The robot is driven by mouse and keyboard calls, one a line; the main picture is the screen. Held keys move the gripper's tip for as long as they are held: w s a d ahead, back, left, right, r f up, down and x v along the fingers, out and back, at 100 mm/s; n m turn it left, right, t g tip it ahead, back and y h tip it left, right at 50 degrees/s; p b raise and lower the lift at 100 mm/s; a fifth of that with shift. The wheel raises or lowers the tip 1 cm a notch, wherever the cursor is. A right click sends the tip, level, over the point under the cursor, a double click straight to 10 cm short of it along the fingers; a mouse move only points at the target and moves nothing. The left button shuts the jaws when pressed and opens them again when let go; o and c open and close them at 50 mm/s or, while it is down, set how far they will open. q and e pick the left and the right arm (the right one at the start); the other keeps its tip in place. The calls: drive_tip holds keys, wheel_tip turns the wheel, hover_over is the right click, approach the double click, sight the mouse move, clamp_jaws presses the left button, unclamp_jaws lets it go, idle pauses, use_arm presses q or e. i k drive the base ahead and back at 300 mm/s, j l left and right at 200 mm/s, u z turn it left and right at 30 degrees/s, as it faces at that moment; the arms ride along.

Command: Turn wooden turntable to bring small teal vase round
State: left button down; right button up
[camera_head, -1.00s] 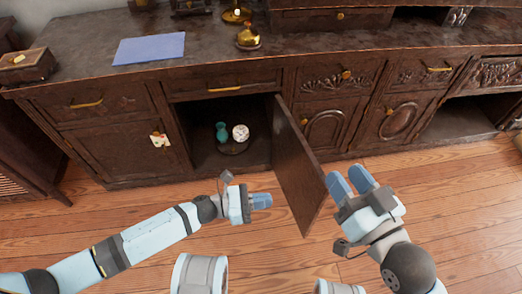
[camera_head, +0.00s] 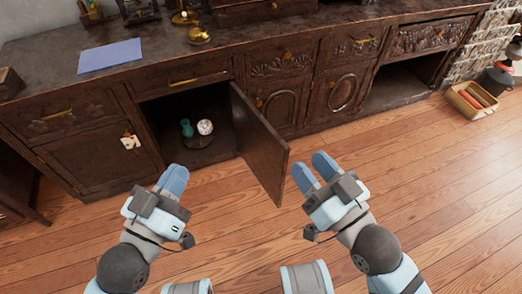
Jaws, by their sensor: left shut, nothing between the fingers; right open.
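The small teal vase (camera_head: 187,128) stands upright inside the open cabinet, on the left part of the round wooden turntable (camera_head: 199,143). A white round patterned object (camera_head: 205,127) stands beside it on the right of the turntable. My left gripper (camera_head: 173,181) is shut and empty, in front of the cabinet opening and below the turntable in the picture, apart from it. My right gripper (camera_head: 314,172) is open and empty, to the right of the open door. The turntable's back part is hidden by the things on it.
The open cabinet door (camera_head: 261,145) juts out between my two grippers, close to the right one. A blue sheet (camera_head: 110,56) and brass items (camera_head: 199,35) lie on the cabinet top. A basket (camera_head: 472,100) stands on the floor at right. The wooden floor in front is clear.

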sight(198, 141)
drive_tip(key=i+l+u, duration=0.1)
drive_tip(key=u, duration=0.35)
drive_tip(key=l+u, duration=0.3)
drive_tip(key=u, duration=0.2)
drive_tip(key=l+u, duration=0.45)
drive_tip(key=l, duration=1.15)
drive_tip(key=k+l+u, duration=0.1)
drive_tip(key=l, duration=0.4)
drive_tip(key=k+l, duration=0.15)
drive_tip(key=l, duration=0.4)
